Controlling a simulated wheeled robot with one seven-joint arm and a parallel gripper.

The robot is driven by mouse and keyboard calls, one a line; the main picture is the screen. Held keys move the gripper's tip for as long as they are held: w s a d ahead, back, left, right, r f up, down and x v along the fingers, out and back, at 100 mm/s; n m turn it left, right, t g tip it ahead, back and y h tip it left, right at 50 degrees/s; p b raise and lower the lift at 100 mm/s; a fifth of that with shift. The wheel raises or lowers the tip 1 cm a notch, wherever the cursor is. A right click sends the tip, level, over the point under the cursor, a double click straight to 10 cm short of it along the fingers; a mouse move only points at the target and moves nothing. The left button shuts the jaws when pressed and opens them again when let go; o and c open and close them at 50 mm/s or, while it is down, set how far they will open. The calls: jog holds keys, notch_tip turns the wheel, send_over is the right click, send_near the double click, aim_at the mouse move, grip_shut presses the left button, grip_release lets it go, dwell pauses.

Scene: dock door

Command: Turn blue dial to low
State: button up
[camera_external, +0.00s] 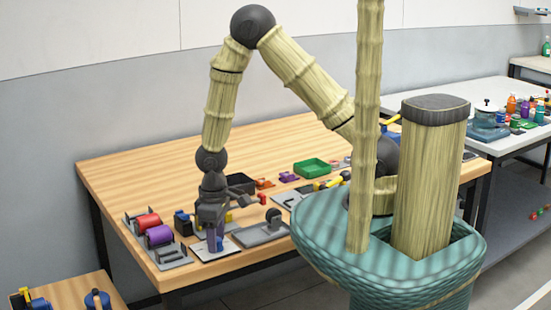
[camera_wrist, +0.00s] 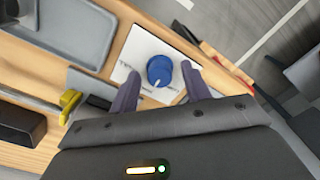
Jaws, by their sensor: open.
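The blue dial (camera_wrist: 159,68) is a round knob on a white plate (camera_wrist: 138,48) in the wrist view. A white pointer line on it points toward the lower edge of the picture. Small print shows on the plate but is too small to read. My gripper (camera_wrist: 160,72) is open, with one purple finger on each side of the dial; I cannot tell whether either touches it. In the external view my gripper (camera_external: 213,240) points down over the white plate (camera_external: 230,246) near the table's front edge, and mostly hides the dial.
A grey tray (camera_wrist: 70,30) lies beside the plate in the wrist view. In the external view, red and purple rolls (camera_external: 158,234) stand on a rack to the left, and a grey fixture (camera_external: 262,234) stands to the right. A green bin (camera_external: 311,168) sits farther back. The table's back left is clear.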

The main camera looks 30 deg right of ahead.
jog(key=shift+c, duration=0.5)
jog(key=c, duration=0.9)
jog(key=shift+n, duration=0.4)
jog(key=n, duration=0.9)
jog(key=shift+n, duration=0.4)
